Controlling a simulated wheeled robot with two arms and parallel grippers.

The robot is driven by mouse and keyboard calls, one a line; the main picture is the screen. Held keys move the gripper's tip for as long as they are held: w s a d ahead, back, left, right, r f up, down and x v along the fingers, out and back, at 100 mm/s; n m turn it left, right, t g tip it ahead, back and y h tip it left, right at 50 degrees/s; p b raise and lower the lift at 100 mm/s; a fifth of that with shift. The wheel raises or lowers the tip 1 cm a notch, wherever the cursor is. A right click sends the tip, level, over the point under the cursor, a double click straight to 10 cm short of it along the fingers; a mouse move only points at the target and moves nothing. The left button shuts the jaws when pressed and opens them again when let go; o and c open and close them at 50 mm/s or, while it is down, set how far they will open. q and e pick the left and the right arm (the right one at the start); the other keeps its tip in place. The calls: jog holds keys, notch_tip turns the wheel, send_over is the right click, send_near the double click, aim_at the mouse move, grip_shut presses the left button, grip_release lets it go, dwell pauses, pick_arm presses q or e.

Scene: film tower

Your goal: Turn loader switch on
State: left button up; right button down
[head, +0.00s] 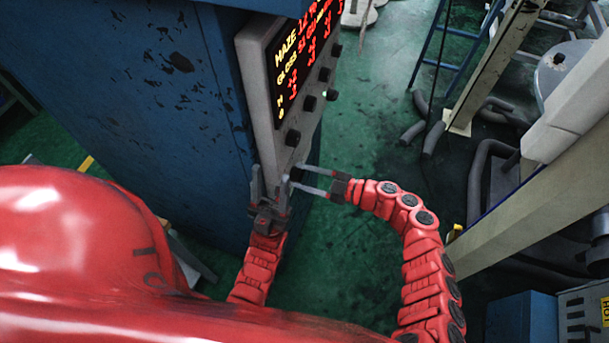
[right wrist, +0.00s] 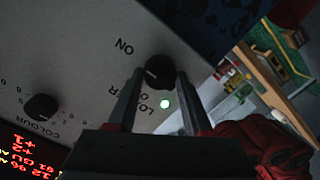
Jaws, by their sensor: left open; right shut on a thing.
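The loader switch is a round black knob (right wrist: 160,72) on the pale panel (right wrist: 80,60) in the right wrist view. "ON" is printed beside it. A label starting "LO" is partly hidden by a finger. A green light (right wrist: 165,103) glows close to the knob. My right gripper (right wrist: 160,80) has one finger on each side of the knob and is shut on it. In the head view my right gripper (head: 297,176) reaches the panel's lower end from the right. My left gripper (head: 270,190) is open and empty beside the panel's lower left corner.
The panel is on a blue cabinet (head: 140,90) and has a lit display (head: 300,50) and several other knobs, one marked "COLOUR" (right wrist: 40,107). Dark hoses (head: 475,170) and a pale beam (head: 540,190) stand to the right. Green floor (head: 370,100) is open between.

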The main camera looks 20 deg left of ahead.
jog(key=shift+c, duration=1.7)
grip_release()
jog(key=shift+d, duration=0.1)
jog(key=d+r+b, duration=0.1)
jog(key=d+b, duration=0.5)
jog(key=d, duration=1.1)
jog(key=shift+s+d, duration=0.15)
jog(key=shift+s, duration=0.15)
